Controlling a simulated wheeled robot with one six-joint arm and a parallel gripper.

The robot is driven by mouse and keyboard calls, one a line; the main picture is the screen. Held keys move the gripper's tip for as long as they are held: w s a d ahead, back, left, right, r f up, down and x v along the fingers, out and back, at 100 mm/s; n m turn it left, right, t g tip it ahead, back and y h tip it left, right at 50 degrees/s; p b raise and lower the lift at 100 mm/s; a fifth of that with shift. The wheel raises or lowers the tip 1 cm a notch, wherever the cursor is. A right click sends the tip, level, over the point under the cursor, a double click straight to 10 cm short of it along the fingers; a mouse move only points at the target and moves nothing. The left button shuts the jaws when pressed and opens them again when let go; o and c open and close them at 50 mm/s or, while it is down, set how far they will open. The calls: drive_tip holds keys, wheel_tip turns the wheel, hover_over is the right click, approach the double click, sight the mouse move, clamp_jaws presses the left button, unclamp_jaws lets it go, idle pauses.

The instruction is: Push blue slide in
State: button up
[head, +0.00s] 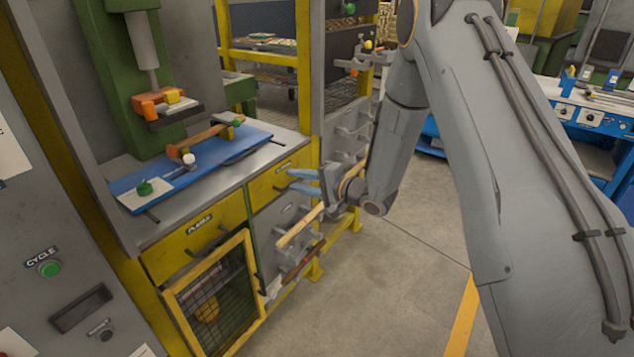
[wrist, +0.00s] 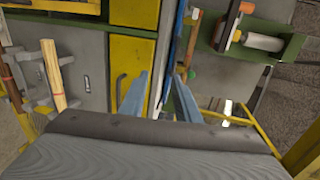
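The blue slide (head: 228,160) is a flat blue plate on the grey bench under the green press. A wooden bar, a white ball knob (head: 189,159) and green knobs sit on it. In the wrist view a narrow blue strip (wrist: 172,50), apparently the slide's edge, runs up past my fingertips. My gripper (head: 290,180) is to the right of the slide, beside the bench's right end and near the yellow drawer. In the wrist view my gripper (wrist: 161,78) has its two fingers apart with nothing seen held between them. I cannot tell whether a finger touches the bench.
The green press (head: 130,70) stands over the slide with an orange clamp (head: 160,103). Yellow drawers (head: 195,235) and a mesh door (head: 212,295) are below. Wooden rods (head: 300,227) rest on brackets below my gripper. Open floor (head: 410,280) lies to the right.

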drive_tip(key=b+v, duration=0.1)
drive_tip(key=v, duration=0.5)
drive_tip(key=shift+d, duration=0.2)
drive_tip(key=shift+s+f, duration=0.1)
drive_tip(key=shift+f, duration=0.05)
drive_tip(key=s+d+r+n+g+h, duration=0.1)
drive_tip(key=s+d+n+h, duration=0.1)
drive_tip(key=d+h, duration=0.35)
drive_tip(key=s+d+r+n+h, duration=0.1)
drive_tip(key=s+d+h, duration=0.1)
drive_tip(key=d+h, duration=0.35)
drive_tip(key=s+d+r+n+g, duration=0.1)
drive_tip(key=s+d+n+g, duration=0.1)
drive_tip(key=s, duration=1)
drive_tip(key=s+d+n+g+h, duration=0.1)
drive_tip(key=s+g, duration=0.4)
drive_tip(key=s, duration=0.8)
drive_tip(key=shift+d+r+n+g, duration=0.3)
drive_tip(key=shift+d+r+n, duration=0.1)
drive_tip(key=shift+d+n, duration=0.4)
